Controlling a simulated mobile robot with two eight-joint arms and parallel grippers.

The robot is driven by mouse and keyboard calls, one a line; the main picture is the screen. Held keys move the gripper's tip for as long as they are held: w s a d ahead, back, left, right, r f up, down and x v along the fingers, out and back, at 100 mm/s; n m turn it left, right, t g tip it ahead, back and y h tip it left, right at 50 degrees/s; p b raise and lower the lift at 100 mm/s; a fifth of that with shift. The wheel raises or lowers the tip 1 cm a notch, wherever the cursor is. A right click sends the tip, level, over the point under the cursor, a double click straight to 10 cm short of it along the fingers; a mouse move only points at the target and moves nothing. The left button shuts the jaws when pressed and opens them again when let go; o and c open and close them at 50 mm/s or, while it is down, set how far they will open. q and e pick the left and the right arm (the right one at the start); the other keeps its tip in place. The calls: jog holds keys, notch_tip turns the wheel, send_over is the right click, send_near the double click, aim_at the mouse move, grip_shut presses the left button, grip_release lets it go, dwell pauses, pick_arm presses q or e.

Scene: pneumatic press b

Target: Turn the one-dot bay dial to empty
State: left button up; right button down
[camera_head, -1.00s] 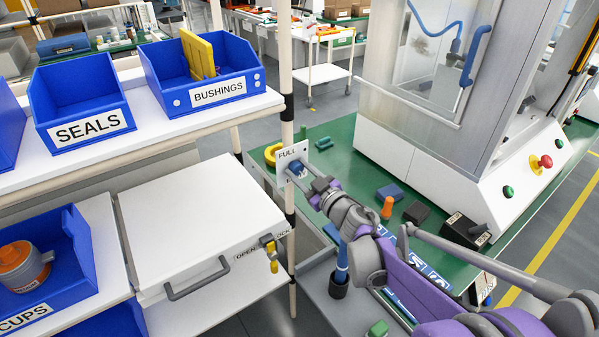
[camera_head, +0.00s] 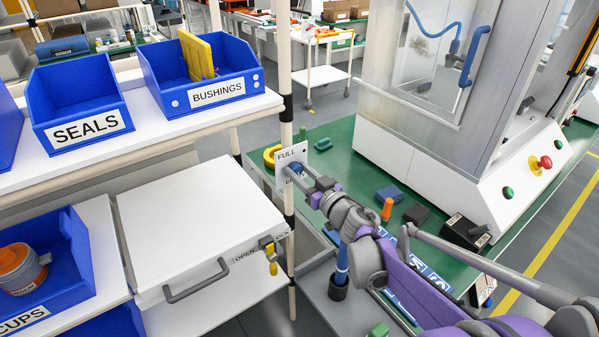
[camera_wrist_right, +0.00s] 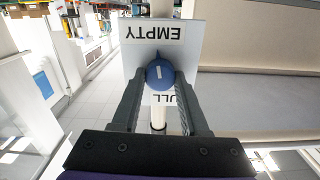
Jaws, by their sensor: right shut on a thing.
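A blue dial (camera_wrist_right: 160,73) with a short white mark sits on a white label plate (camera_wrist_right: 137,90) on the shelf post. The plate shows upside down in the right wrist view, with EMPTY above the dial and FULL partly hidden below it. A small dark tip points from the dial towards the EMPTY label. In the head view the plate (camera_head: 291,155) shows FULL at its top, and the dial (camera_head: 297,169) is mostly hidden by my right gripper (camera_head: 302,175). My right gripper (camera_wrist_right: 160,85) is shut on the dial, one finger on each side. My left gripper is not in view.
Blue bins marked SEALS (camera_head: 85,105) and BUSHINGS (camera_head: 228,105) stand on the upper shelf. A white box (camera_head: 195,225) with a handle and a yellow lock key (camera_head: 272,262) is below. The green press table (camera_head: 345,170) with loose parts lies to the right.

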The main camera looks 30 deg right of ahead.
jog(key=shift+c, duration=2.1)
grip_release()
notch_tip(320, 180, up, 10)
jog(key=shift+r+p, duration=0.1)
jog(key=shift+p, duration=0.9)
